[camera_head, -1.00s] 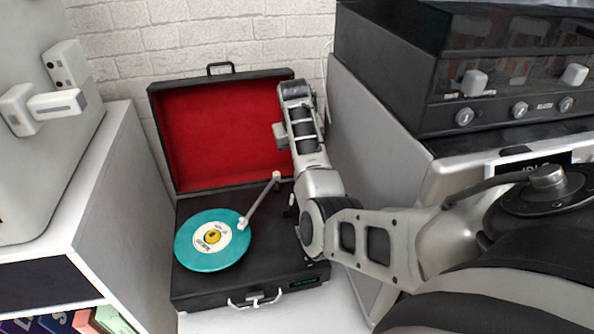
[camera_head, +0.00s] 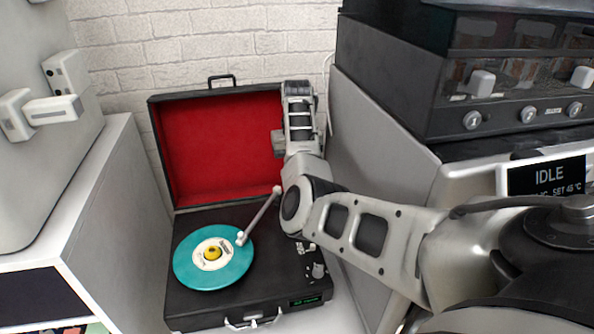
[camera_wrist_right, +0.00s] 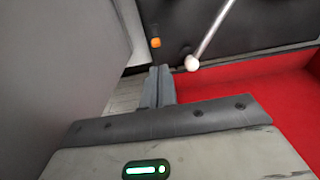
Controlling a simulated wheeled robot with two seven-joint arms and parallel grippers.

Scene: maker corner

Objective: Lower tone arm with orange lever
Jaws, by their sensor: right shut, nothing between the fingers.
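The open record player's black deck (camera_head: 190,309) holds a teal record (camera_head: 205,276). The tone arm (camera_head: 260,215) slants with its head at the record's right edge; I cannot tell if it touches. In the right wrist view the tone arm's rod (camera_wrist_right: 214,32) ends in a pale ball. The orange lever tip (camera_wrist_right: 155,43) is just beyond my right gripper (camera_wrist_right: 160,69), apart from it; in the head view my right arm seems to hide the lever. My right gripper is shut and empty. My left gripper is out of view.
The red-lined lid (camera_head: 220,150) stands open behind the deck, against the brick wall. A grey machine with an IDLE display (camera_head: 545,178) stands close on the right. A white cabinet (camera_head: 115,200) stands on the left.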

